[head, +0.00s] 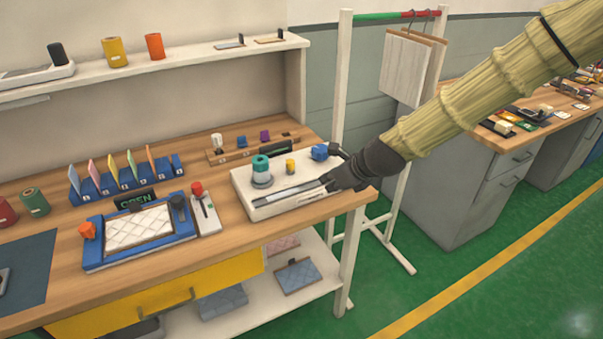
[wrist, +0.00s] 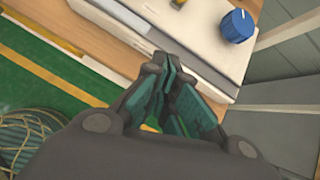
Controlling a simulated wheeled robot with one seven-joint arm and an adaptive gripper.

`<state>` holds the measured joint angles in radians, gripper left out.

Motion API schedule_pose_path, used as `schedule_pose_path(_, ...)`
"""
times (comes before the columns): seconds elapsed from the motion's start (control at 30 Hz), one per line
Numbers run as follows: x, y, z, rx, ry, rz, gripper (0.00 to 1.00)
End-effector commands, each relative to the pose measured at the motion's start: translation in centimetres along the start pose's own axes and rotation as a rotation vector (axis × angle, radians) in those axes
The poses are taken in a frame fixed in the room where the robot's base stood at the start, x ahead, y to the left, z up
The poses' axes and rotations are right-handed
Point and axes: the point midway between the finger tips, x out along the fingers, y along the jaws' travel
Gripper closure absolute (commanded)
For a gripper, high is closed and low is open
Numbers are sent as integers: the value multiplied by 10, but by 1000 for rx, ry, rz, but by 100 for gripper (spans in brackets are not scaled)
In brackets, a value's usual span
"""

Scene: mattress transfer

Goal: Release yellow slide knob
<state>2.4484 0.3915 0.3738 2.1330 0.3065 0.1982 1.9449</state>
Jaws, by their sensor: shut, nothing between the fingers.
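A white control box (head: 246,184) stands at the right end of the wooden workbench. A small yellow knob (head: 290,166) stands upright on it, behind a long grey slide track (head: 285,193). I cannot tell whether this is the slide knob. A yellow part (wrist: 178,3) shows at the top edge in the wrist view. My gripper (head: 326,183) is at the right end of the track, apart from that yellow knob. In the wrist view my gripper (wrist: 163,62) has its fingertips together with nothing held, over the box's front edge. The fingers hide part of the track.
A blue knob (head: 319,152) and a teal-topped cylinder (head: 261,170) stand on the same box. A small panel with a red knob (head: 197,188) and a blue tray (head: 95,257) lie to its left. A white rack post (head: 342,80) rises behind the bench's right end.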

Motion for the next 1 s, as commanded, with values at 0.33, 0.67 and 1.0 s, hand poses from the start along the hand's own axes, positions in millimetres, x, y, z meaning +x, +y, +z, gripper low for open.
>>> schedule_pose_path(0.33, -17, -8, 34, 127, -53, 5, 100)
schedule_pose_path(0.67, -15, -7, 34, 125, -51, 5, 100)
schedule_pose_path(1.0, 12, -7, 35, 123, -49, 6, 100)
